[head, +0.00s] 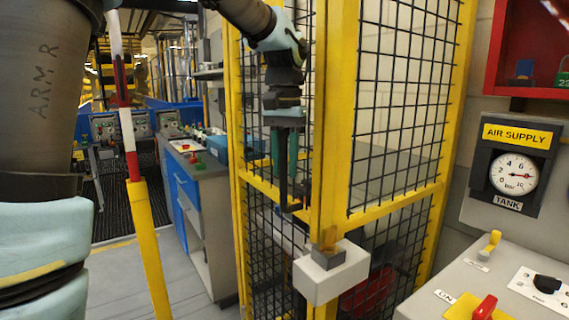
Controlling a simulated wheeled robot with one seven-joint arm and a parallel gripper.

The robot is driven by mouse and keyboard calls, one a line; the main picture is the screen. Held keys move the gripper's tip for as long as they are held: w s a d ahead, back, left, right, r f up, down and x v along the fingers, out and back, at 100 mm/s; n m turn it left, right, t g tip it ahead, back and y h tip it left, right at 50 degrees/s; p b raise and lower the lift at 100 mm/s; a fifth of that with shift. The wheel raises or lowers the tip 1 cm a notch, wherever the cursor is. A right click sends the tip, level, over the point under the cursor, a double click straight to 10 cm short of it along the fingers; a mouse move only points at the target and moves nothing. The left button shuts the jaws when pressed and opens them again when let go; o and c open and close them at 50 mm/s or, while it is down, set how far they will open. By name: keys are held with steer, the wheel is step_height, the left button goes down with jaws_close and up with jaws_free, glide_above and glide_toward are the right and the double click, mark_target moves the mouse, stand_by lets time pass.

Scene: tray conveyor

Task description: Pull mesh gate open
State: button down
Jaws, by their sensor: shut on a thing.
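The mesh gate (236,130) has a yellow frame with black wire mesh and stands at the centre left of the head view. My gripper (284,172) hangs downward in front of it, its teal fingers on either side of a dark upright bar, which looks like the gate handle (284,195). The fingers are shut on this bar. Part of the gate's upper mesh is hidden behind my arm and gripper. How far the gate stands from its frame is hard to tell.
A fixed mesh panel (400,100) stands right of the yellow post (335,120), with a white latch box (331,277) low on it. A control panel (500,285) is at lower right. A red-and-white pole (125,110) and a blue-fronted counter (185,195) are left.

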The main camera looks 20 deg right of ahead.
steer(key=shift+w+a+r, duration=0.1)
steer(key=shift+w+r, duration=0.05)
steer(key=shift+w, duration=0.2)
stand_by(0.5)
steer(key=shift+a, duration=0.15)
